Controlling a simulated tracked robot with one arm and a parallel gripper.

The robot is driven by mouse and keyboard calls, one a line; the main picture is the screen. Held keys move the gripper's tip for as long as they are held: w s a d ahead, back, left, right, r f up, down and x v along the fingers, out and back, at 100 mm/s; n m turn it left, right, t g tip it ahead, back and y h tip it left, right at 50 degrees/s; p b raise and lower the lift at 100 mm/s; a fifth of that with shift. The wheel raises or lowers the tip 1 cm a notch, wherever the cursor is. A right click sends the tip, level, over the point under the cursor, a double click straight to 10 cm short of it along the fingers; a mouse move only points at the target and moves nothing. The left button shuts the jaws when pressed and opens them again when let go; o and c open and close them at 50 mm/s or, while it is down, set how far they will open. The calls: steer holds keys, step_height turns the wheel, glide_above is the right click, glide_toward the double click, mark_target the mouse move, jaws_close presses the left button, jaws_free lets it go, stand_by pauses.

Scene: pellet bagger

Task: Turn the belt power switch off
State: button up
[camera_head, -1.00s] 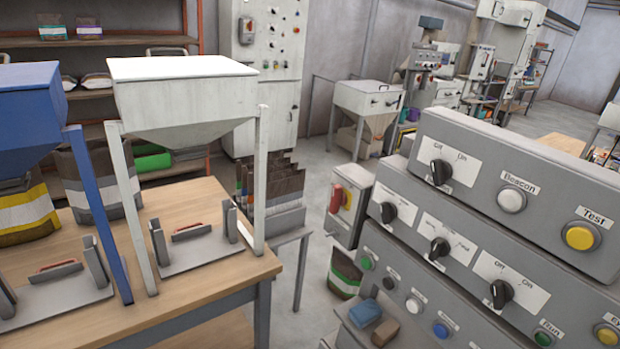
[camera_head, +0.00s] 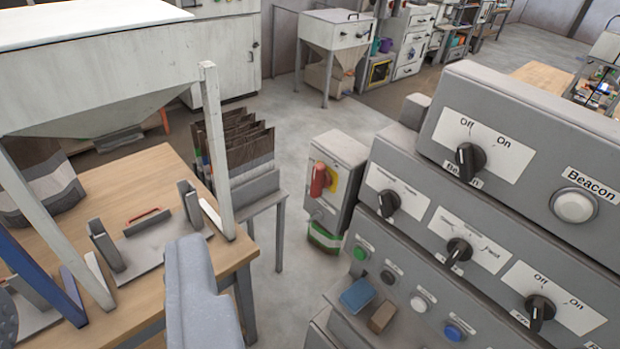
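A grey control panel in stepped tiers (camera_head: 400,235) fills the right side. On its top tier is a black rotary knob (camera_head: 470,158) on a white plate marked Off at left and On at right. The label under it is partly covered by the knob; only "Be" reads, so I cannot be sure it is the belt power switch. I cannot tell clearly which mark the knob points to. A second Off/On knob (camera_head: 540,310) sits lower right, its label also partly hidden. My gripper is not in view; a pale grey part, likely of my arm, rises at bottom centre-left.
A white Beacon button (camera_head: 574,206) is right of the top knob. More knobs and buttons fill the lower tiers. A red handle (camera_head: 320,180) is on a grey box left of the panel. A wooden table (camera_head: 165,185) with hoppers stands left; open floor lies beyond.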

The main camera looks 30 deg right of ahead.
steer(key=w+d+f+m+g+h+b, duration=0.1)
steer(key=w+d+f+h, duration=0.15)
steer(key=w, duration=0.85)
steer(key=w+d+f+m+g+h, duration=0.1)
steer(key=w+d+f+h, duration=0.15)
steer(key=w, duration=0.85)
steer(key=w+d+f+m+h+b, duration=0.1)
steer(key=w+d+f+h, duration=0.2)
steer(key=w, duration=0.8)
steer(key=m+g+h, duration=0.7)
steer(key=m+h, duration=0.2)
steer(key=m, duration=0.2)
glide_toward(314, 179)
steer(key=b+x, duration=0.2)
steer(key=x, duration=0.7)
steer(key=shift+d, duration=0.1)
